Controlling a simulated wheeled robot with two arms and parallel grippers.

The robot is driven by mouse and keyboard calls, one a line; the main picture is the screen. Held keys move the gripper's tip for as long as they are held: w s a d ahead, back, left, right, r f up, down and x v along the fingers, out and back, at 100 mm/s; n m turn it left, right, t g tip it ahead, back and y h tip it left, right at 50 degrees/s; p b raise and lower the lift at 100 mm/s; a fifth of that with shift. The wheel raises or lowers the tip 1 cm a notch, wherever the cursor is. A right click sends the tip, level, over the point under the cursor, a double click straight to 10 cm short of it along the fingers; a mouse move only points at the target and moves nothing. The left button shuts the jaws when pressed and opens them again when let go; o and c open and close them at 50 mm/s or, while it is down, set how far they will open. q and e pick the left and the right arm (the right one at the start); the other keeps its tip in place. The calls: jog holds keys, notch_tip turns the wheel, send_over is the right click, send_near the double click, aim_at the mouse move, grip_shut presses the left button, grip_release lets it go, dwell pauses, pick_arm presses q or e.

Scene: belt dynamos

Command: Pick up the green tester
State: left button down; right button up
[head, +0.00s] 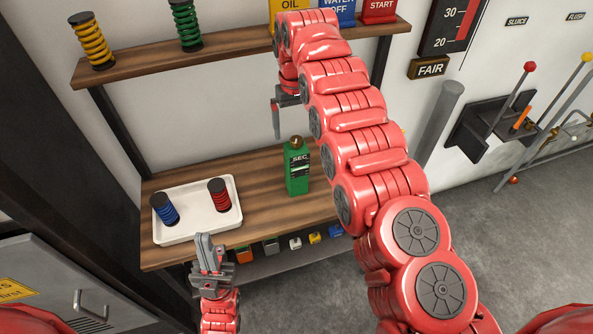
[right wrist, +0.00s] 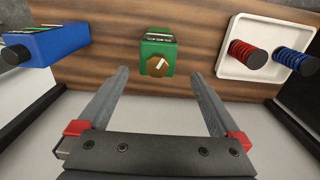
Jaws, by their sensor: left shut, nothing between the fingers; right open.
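The green tester (head: 297,172) is a small upright box with a brass knob on top and a "SEC" label. It stands on the wooden lower shelf, right of the white tray. In the right wrist view the green tester (right wrist: 157,55) is ahead of the fingers, roughly midway between them. My right gripper (right wrist: 160,85) is open and empty; in the head view my right gripper (head: 278,120) hangs above and slightly left of the tester, partly hidden by my arm. My left gripper (head: 205,245) is shut and empty in front of the tray.
The white tray (head: 205,228) holds a blue coil (head: 165,209) and a red coil (head: 219,195). In the right wrist view a blue box (right wrist: 45,45) stands left of the tester. The upper shelf (head: 140,60) carries a yellow coil (head: 92,41) and a green coil (head: 186,25).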

aim_at(295, 139)
jog(key=shift+f+b, duration=0.3)
jog(key=shift+f, duration=0.45)
notch_tip(295, 139, down, 5)
jog(key=shift+f+p, duration=0.1)
jog(key=shift+p, duration=0.8)
jog(key=shift+f+p, duration=0.4)
jog(key=shift+p, duration=0.1)
jog(key=f+p, duration=0.1)
jog(key=f, duration=0.2)
jog(key=shift+d, duration=0.2)
jog(key=shift+f, duration=0.75)
grip_shut()
